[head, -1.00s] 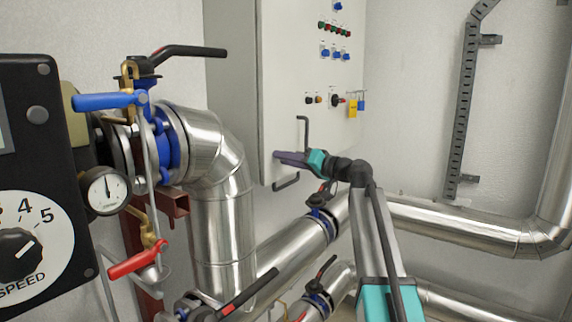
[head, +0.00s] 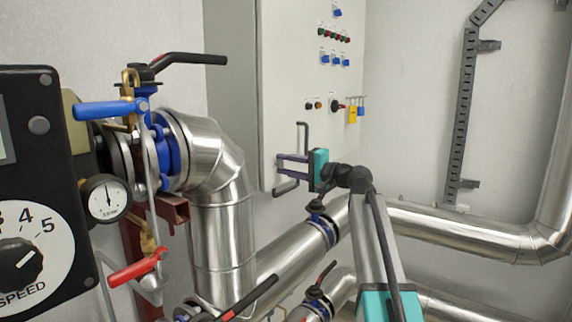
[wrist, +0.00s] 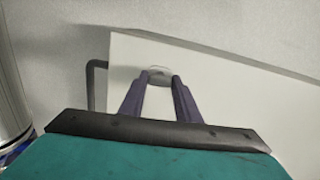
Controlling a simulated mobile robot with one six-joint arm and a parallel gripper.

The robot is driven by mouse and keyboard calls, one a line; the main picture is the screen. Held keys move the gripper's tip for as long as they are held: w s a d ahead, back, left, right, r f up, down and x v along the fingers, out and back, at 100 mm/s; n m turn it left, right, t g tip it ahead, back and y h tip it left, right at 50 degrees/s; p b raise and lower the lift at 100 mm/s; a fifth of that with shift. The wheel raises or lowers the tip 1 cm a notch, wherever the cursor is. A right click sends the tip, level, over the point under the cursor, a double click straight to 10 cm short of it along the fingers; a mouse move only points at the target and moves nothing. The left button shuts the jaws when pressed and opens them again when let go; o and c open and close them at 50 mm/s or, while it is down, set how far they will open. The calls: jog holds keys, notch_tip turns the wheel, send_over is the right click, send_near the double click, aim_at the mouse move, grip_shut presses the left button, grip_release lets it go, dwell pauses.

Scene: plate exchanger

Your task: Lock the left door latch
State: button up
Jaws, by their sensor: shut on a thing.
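The latch (wrist: 158,73) is a small pale metal piece on the cabinet's light face, seen between my fingertips in the wrist view. My gripper (head: 279,167) is at the lower part of the cabinet (head: 290,80) in the head view, with its purple fingers one above the other. In the wrist view my gripper (wrist: 159,80) has a finger on either side of the latch and is shut on it. The fingers hide the latch in the head view, so I cannot tell whether it is locked.
A dark bent handle (head: 302,135) stands close above my fingers and shows left of them in the wrist view (wrist: 92,85). Switches and padlocks (head: 352,112) sit higher on the cabinet. Silver pipes (head: 310,235) with valves run below. A large pipe elbow (head: 205,150) stands left.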

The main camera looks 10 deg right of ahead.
jog(key=shift+m, duration=0.5)
jog(key=o, duration=1)
jog(key=shift+o, duration=0.2)
jog(key=shift+v, duration=0.9)
jog(key=b+v, duration=0.3)
jog(key=v, duration=0.9)
jog(key=shift+b, duration=0.3)
